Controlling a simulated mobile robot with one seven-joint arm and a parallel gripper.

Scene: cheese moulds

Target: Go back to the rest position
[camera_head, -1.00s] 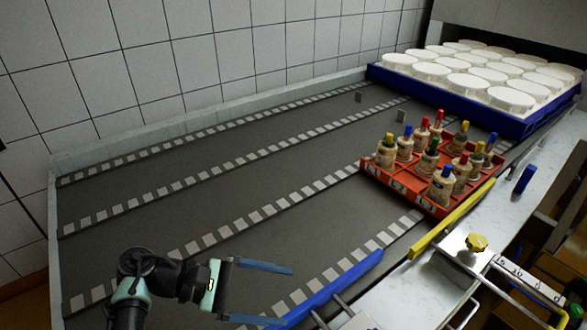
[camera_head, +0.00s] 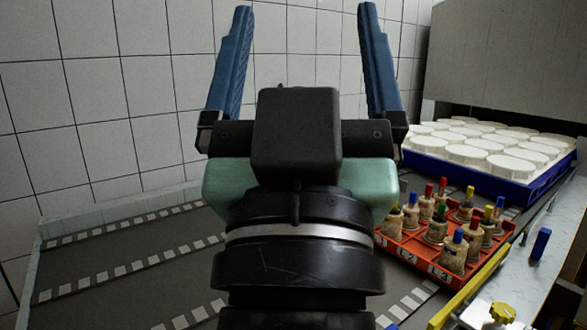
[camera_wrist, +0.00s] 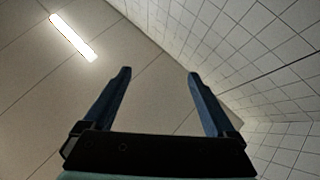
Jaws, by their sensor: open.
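My gripper (camera_head: 300,70) is raised high in front of the head camera, its two blue fingers pointing up and spread wide apart. Nothing is between the fingers. In the wrist view my gripper (camera_wrist: 160,90) is also open and empty, facing the ceiling and a tiled wall. My wrist and arm hide the middle of the conveyor in the head view.
A grey conveyor (camera_head: 110,262) with pale dashed strips runs below. An orange crate (camera_head: 410,250) holds several bottles with coloured tops. Behind it a blue tray (camera_head: 470,178) carries several white round moulds. A yellow bar (camera_head: 470,290) and a blue block (camera_head: 540,243) lie right.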

